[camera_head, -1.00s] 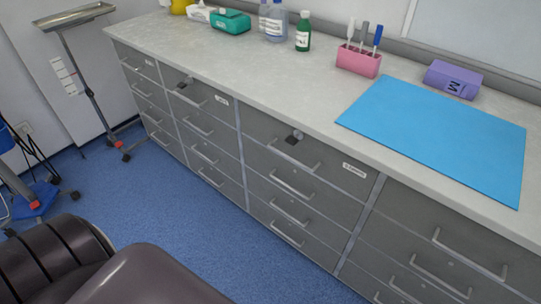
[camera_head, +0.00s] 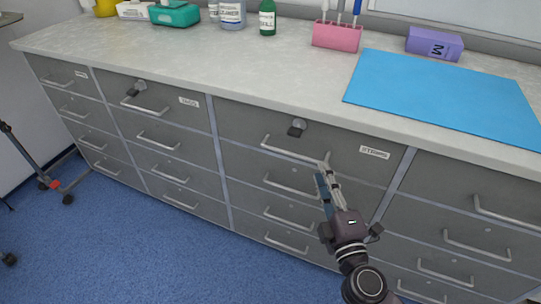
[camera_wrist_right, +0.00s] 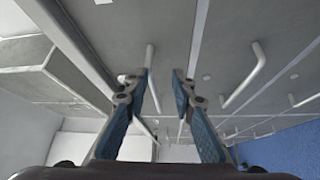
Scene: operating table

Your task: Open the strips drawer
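The strips drawer (camera_head: 245,124) is the top drawer of its column and is shut. Its label (camera_head: 373,153) is at the right of its front, and a key with a dark tag (camera_head: 297,128) hangs at its lock. Its bar handle (camera_head: 290,152) is bare. My right gripper (camera_head: 324,178) is just below the right end of this handle, in front of the drawers. In the right wrist view its blue fingers (camera_wrist_right: 162,72) are apart with nothing held between them. Handle bars show beyond the fingers there; I cannot tell which is the strips handle. My left gripper is out of view.
The counter (camera_head: 120,46) above holds a blue mat (camera_head: 440,95), a pink holder (camera_head: 337,37), a purple box (camera_head: 434,44) and several bottles at the back. More shut drawers with bar handles lie around. The blue floor (camera_head: 120,240) at left is mostly clear.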

